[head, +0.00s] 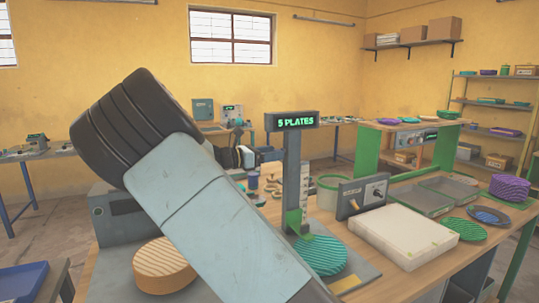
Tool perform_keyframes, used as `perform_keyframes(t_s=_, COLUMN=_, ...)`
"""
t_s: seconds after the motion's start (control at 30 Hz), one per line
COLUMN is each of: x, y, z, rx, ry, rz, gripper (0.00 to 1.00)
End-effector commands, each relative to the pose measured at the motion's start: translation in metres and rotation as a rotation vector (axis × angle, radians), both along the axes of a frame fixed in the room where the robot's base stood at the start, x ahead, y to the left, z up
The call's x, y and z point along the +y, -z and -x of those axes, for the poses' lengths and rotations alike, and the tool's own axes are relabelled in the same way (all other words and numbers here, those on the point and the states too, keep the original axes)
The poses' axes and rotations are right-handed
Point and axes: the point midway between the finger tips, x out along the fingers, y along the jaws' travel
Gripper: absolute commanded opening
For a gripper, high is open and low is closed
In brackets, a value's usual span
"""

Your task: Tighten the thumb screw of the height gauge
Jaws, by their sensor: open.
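The height gauge (292,165) stands upright on the workbench, right of my arm in the head view. It is a dark grey post with a display (292,121) on top reading "5 PLATES" in green. A green part (293,221) sits low on the post. The thumb screw is too small to tell apart there. A green ribbed plate (320,255) lies at the foot of the post on a grey base. My arm crosses the left and middle of the view. My gripper is not seen; nothing shows it touching the gauge.
An orange ribbed disc (163,262) lies left of my arm. A white slab (403,235), a grey control box (362,196) and grey trays (418,197) stand right of the gauge. Purple stacked plates (509,187) sit at the bench's right. My arm hides part of the bench.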

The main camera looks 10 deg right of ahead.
Motion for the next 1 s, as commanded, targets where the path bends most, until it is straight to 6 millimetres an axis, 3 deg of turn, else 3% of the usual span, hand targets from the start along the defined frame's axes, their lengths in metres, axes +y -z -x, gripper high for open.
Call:
perform_keyframes(t_s=0.2, x=-0.0003, y=0.0000, z=0.0000, rx=0.000, ry=0.000, rz=0.000, gripper=0.66)
perform_keyframes(t_s=0.8, x=0.0000, y=-0.0001, z=0.0001, rx=0.000, ry=0.000, rz=0.000, gripper=0.10)
perform_keyframes(t_s=1.0, x=0.0010, y=0.0001, z=-0.0001, rx=-0.012, ry=0.000, rz=-0.002, gripper=0.10)
